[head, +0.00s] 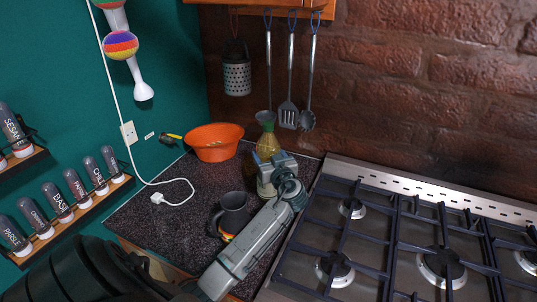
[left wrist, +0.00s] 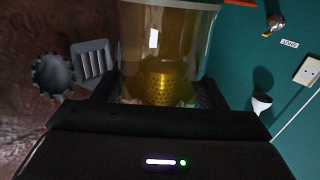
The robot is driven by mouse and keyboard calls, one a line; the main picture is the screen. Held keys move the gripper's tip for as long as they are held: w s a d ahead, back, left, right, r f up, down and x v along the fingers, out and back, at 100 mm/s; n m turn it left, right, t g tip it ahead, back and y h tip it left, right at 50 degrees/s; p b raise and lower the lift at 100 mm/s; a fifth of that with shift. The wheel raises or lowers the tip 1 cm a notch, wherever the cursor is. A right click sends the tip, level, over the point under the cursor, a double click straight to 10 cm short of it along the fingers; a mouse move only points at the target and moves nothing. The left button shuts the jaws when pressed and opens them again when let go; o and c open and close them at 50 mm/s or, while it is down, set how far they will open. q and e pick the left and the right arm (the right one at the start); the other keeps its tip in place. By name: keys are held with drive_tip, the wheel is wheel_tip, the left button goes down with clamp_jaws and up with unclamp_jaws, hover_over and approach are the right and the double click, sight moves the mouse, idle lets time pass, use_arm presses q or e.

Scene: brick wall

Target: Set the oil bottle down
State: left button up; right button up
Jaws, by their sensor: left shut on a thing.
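My right gripper is not in view.
An orange bowl (head: 213,143) sits at the back left of the counter (head: 155,220). A dark mug (head: 232,212) stands beside my forearm. A gas stove (head: 400,235) is to the right. A white plug and cable (head: 160,199) lie at the left. Utensils (head: 289,80) hang behind.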

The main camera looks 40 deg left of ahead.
use_arm(q)
drive_tip(key=o, duration=1.3)
drive_tip(key=shift+f, duration=0.15)
drive_tip(key=shift+c, duration=0.2)
drive_tip(key=o, duration=0.4)
drive_tip(key=shift+o, duration=0.2)
drive_tip(key=shift+d+r, duration=0.1)
drive_tip(key=shift+r, duration=0.1)
drive_tip(key=b+v, duration=0.3)
drive_tip(key=v, duration=0.9)
